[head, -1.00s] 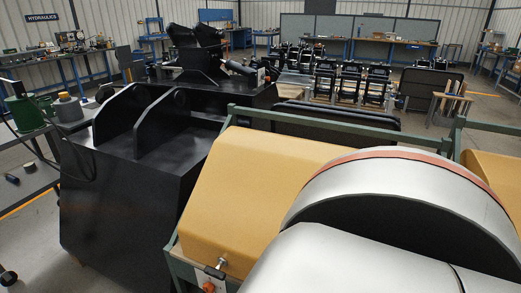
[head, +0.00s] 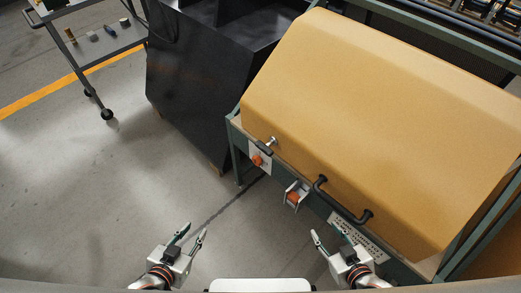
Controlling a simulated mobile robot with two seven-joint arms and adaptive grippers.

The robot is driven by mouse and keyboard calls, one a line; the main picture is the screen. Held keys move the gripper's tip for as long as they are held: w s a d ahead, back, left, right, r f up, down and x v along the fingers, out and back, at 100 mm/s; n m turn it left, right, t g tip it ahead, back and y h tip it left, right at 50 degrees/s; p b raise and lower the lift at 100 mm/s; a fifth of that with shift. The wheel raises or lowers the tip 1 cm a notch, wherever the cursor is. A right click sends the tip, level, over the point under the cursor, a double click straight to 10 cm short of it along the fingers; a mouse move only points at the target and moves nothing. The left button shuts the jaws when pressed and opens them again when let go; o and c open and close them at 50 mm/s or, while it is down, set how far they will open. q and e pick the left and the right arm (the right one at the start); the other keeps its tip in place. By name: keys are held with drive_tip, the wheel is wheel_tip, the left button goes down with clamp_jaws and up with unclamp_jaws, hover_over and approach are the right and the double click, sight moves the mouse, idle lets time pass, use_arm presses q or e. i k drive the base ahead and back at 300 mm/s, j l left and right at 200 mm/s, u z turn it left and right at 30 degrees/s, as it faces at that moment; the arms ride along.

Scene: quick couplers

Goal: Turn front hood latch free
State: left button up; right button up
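The tan hood (head: 400,110) is closed on a green frame at the right. A small latch with a black and silver handle (head: 266,145) sits at the hood's lower left corner. An orange knob (head: 257,160) on a pale plate is just below it. A black bar handle (head: 343,203) is on the hood's front face. My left gripper (head: 195,231) is open and empty over the floor, below and left of the latch. My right gripper (head: 326,232) is open and empty, below the bar handle and apart from it.
An orange part in a metal bracket (head: 295,195) sticks out from the frame front. A black machine body (head: 195,90) stands left of the hood. A grey wheeled cart (head: 100,45) is at the upper left. The floor (head: 110,190) at the left is clear.

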sight(265, 148)
drive_tip(key=k+z, duration=0.25)
drive_tip(key=k, duration=0.25)
drive_tip(key=i+j+z, duration=0.1)
drive_tip(key=j+z, duration=0.2)
drive_tip(key=z, duration=0.15)
drive_tip(key=j+z, duration=0.75)
drive_tip(key=j, duration=1.3)
drive_tip(key=k+j+z, duration=0.1)
drive_tip(key=j, duration=0.6)
drive_tip(key=k+j, duration=0.15)
drive_tip(key=j, duration=0.55)
